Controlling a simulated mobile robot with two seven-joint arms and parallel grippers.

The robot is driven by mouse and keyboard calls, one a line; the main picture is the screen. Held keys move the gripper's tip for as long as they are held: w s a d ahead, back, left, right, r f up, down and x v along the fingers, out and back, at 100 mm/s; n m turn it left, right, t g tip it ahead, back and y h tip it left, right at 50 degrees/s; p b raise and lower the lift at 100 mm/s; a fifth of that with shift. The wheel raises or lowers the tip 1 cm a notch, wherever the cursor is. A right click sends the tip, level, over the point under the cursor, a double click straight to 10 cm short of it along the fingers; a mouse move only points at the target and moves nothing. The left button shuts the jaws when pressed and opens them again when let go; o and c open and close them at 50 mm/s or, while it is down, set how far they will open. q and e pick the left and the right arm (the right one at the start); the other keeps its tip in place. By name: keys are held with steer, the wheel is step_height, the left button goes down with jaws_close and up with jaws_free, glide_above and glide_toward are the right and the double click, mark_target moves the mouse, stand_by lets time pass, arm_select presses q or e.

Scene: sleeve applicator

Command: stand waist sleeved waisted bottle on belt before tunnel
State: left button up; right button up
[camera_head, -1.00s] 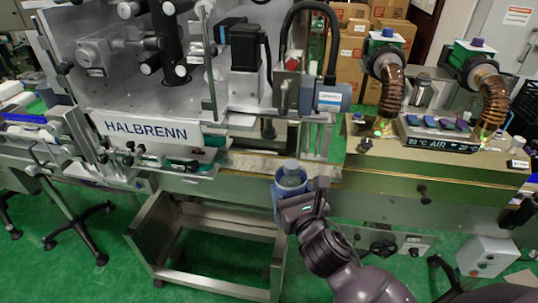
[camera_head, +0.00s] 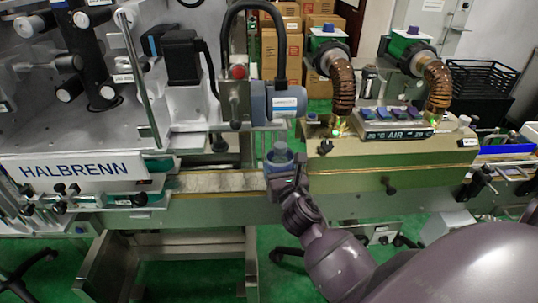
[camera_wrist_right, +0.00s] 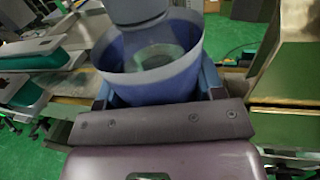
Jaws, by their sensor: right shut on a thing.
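The waisted bottle (camera_head: 279,148) is grey at the top and wears a loose blue sleeve (camera_head: 279,162). My right gripper (camera_head: 284,176) is shut on the sleeved bottle and holds it about upright. In the right wrist view the wide blue sleeve (camera_wrist_right: 150,75) stands around the grey bottle (camera_wrist_right: 138,10), between the fingers. The bottle's lower part is hidden by the gripper. In the head view the bottle overlaps the belt (camera_head: 220,182), just left of the tunnel (camera_head: 340,172); I cannot tell whether it touches the belt. My left gripper is not in view.
The HALBRENN machine (camera_head: 80,168) stands left of the bottle. A blue-grey motor (camera_head: 278,102) hangs close behind and above the bottle. Copper hoses (camera_head: 342,85) rise from the tunnel. The belt left of the bottle is bare.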

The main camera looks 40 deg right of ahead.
steer(key=f+x, duration=0.1)
steer(key=x, duration=0.7)
steer(key=shift+w+f+b, duration=0.25)
steer(key=shift+w+b, duration=0.15)
steer(key=shift+d+f, duration=0.1)
steer(key=shift+d, duration=0.05)
steer(key=shift+f, duration=0.1)
steer(key=o, duration=1.2)
steer(key=shift+c, duration=0.2)
